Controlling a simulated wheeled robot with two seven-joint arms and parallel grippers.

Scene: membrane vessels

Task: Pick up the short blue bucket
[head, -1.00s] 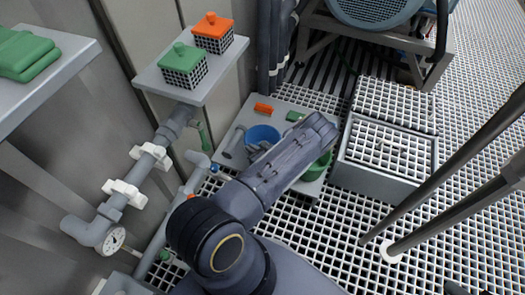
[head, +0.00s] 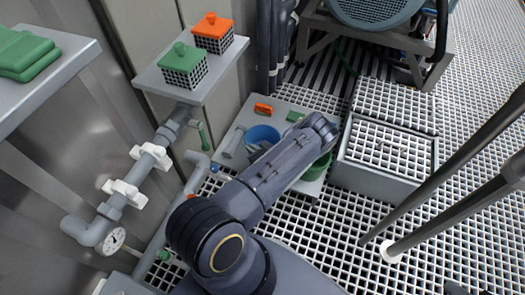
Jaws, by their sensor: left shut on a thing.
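The short blue bucket (head: 263,133) is on or just above the low grey platform, left of my left forearm. I see its rim and part of its inside; its lower side is hidden by my arm. My left arm comes up from the bottom of the head view and bends at the wrist beside the bucket. My left gripper (head: 257,147) is mostly hidden behind the forearm, at the near side of the bucket, and is shut on it. I cannot tell whether the bucket is clear of the platform. My right gripper is not in view.
A green bucket (head: 317,168) stands right of my forearm, close to it. A grey cylindrical thing (head: 236,142), an orange block (head: 263,108) and a green block (head: 294,116) lie near the blue bucket. A grey grated box (head: 388,155) stands to the right. Pipes run along the left.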

